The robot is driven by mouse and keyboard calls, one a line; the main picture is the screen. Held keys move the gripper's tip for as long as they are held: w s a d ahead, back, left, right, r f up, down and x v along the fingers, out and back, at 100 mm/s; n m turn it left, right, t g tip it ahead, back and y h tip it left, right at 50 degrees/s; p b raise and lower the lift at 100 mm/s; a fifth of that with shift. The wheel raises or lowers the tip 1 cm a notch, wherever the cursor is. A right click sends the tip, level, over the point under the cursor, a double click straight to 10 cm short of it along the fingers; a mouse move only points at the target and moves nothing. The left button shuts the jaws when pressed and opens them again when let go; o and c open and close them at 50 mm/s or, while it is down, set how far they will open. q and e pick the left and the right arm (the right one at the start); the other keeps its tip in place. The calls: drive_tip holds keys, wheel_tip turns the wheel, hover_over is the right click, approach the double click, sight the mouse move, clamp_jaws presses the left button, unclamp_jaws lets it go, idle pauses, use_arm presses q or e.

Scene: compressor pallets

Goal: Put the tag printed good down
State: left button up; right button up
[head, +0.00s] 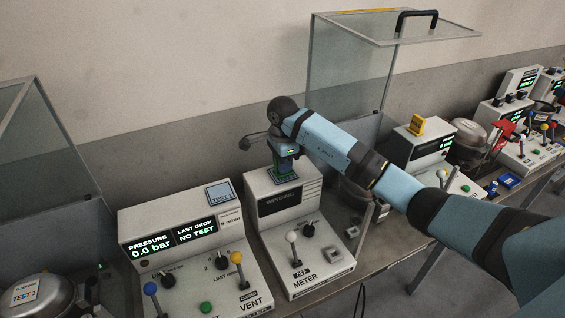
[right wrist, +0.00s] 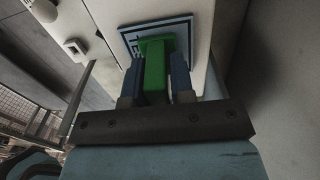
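A green tag (right wrist: 155,68) stands between the two blue fingers of my right gripper (right wrist: 157,82), which appear to press on both its sides. Its print cannot be read. In the head view my right gripper (head: 284,164) points down over the blue-edged pad (head: 294,175) on top of the meter box. In the right wrist view the tag's far end is at the pad (right wrist: 186,30); whether it touches cannot be told. My left gripper is not in view.
The meter box (head: 312,234) stands beside a pressure unit (head: 185,232) reading 0.0 bar and NO TEST. An open clear guard (head: 352,62) rises behind my right arm. A yellow tag (head: 416,124) stands on a unit further right. A blue piece (head: 508,180) lies at far right.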

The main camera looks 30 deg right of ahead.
drive_tip(key=shift+o, duration=1.3)
drive_tip(key=shift+r, duration=0.7)
wheel_tip(320, 180, up, 10)
drive_tip(key=shift+f+b, duration=0.2)
drive_tip(key=shift+b, duration=0.9)
drive_tip(key=shift+r, duration=0.7)
